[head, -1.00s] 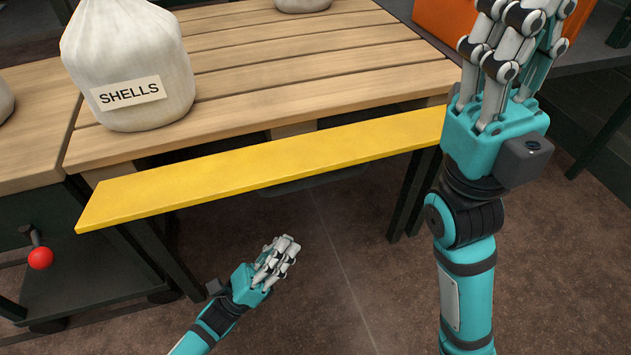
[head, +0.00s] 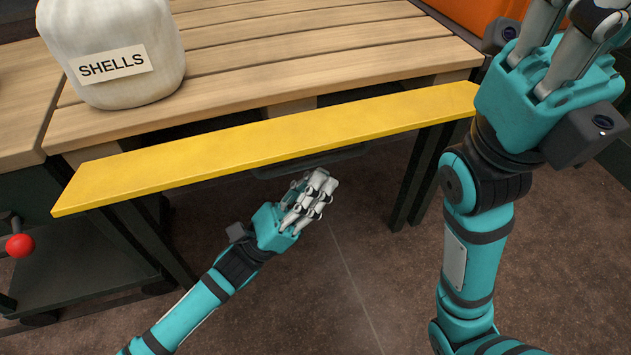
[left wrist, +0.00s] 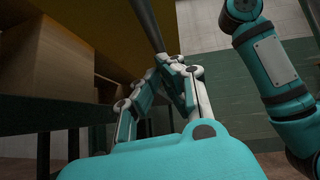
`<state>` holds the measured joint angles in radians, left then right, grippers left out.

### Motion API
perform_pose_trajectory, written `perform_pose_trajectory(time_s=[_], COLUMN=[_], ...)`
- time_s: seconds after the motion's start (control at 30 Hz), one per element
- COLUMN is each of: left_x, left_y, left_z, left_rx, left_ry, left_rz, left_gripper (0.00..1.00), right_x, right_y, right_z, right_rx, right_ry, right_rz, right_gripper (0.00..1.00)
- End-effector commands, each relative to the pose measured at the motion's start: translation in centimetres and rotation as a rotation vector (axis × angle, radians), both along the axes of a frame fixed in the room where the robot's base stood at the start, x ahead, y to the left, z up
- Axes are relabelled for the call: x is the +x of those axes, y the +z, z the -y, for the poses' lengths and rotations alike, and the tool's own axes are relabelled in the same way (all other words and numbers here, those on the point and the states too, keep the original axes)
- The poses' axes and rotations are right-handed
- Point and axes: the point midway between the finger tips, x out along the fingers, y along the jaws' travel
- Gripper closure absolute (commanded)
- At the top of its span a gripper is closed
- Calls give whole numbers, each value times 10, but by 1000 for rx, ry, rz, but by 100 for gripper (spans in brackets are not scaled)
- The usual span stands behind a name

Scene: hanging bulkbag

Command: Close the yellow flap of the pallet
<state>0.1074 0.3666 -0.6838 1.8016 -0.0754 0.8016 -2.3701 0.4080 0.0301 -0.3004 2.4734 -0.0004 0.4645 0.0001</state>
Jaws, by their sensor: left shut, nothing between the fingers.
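The yellow flap (head: 270,145) is a long flat board along the front edge of the wooden pallet (head: 330,50). It sticks out toward me, with a gap between it and the slats. My left gripper (head: 322,183) is shut and empty, below and in front of the flap's middle. In the left wrist view its fingers (left wrist: 172,65) come together under a yellow surface (left wrist: 110,22), likely the flap's underside. I cannot tell whether they touch it. My right gripper (head: 590,25) is raised at the upper right, its fingertips cut off by the frame edge.
A white sack labelled SHELLS (head: 115,55) stands on the pallet at the left. A red knob (head: 19,246) is at the far left. Dark table legs (head: 420,180) stand below the flap. The floor in front is clear.

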Motion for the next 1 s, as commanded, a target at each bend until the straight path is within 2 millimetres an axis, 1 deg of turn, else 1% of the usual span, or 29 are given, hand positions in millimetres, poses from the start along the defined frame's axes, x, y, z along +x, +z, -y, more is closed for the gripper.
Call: perform_pose_trajectory(time_s=[0.13, 0.47, 0.63, 0.73, 1.0], left_x=[0, 0, -1, -3, -4], left_y=[6, 7, 11, 14, 17], left_z=[0, 0, 0, 1, 1], left_rx=[2, 1, -7, -15, -26], left_ry=[0, 0, 0, 0, 1], left_rz=[-1, -2, -20, -46, -78], left_gripper=[100, 100, 100, 100, 100], right_x=[-2, -3, -4, 9, 13], right_y=[1, 3, 9, 0, -4], right_z=[0, 0, 1, 2, 2], right_rx=[-1, 2, 5, 8, 7], right_ry=[0, 1, 3, 3, 3], right_rz=[10, 13, 16, -34, -58], right_gripper=[100, 100, 100, 100, 100])
